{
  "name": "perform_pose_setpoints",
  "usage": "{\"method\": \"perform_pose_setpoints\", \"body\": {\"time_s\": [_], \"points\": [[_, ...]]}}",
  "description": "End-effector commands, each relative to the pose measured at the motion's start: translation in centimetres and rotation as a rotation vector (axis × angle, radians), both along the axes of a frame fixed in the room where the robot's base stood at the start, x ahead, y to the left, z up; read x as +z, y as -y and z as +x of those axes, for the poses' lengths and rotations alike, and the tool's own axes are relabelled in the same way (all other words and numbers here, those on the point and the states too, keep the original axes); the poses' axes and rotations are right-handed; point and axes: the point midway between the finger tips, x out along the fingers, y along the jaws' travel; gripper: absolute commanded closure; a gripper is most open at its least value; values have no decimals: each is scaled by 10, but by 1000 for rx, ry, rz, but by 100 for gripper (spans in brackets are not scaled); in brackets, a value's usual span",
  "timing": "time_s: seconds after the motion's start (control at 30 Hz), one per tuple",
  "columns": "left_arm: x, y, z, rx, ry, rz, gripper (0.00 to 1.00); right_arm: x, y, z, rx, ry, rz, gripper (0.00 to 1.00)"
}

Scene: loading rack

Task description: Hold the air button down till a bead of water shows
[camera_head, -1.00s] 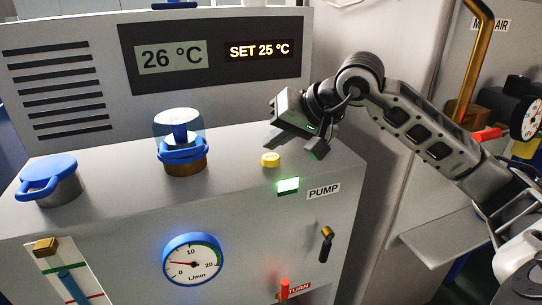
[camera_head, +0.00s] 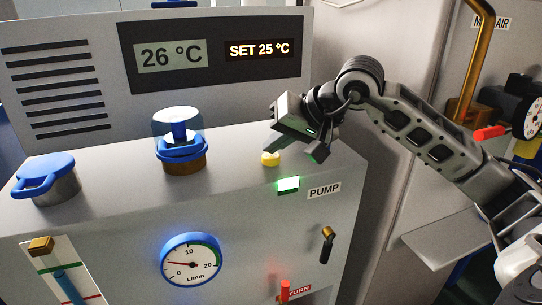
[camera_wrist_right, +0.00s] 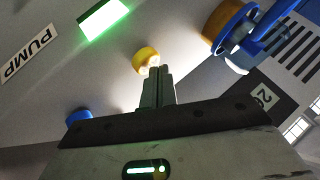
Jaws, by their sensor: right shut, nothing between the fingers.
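The yellow round button (camera_head: 270,161) sits on the sloped top of the grey machine, above the lit green lamp. My right gripper (camera_head: 268,149) is shut and empty, with its fingertips at the button's top edge. In the right wrist view the closed fingertips (camera_wrist_right: 155,69) overlap the edge of the yellow button (camera_wrist_right: 144,55); I cannot tell whether it is pressed in. A clear dome (camera_head: 177,124) with a blue stem and collar stands on a brass fitting to the left. My left gripper is not in view.
A blue-lidded cap (camera_head: 46,172) stands at the left of the machine top. The green lamp (camera_head: 288,184) is beside the PUMP label. A dial gauge (camera_head: 191,259) is on the front. Displays read 26 °C and SET 25 °C. A pipe and red handle are at right.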

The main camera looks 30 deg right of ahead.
Motion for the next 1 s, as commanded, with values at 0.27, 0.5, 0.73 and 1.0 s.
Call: {"method": "perform_pose_setpoints", "body": {"time_s": [0.27,0.5,0.73,1.0], "points": [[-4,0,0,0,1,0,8,-4,0,0,0,0,0,100],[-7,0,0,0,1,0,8,-7,0,0,0,0,0,100],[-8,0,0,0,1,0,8,-8,0,0,1,-1,0,100],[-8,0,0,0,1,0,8,-8,0,0,1,-2,0,100]]}}
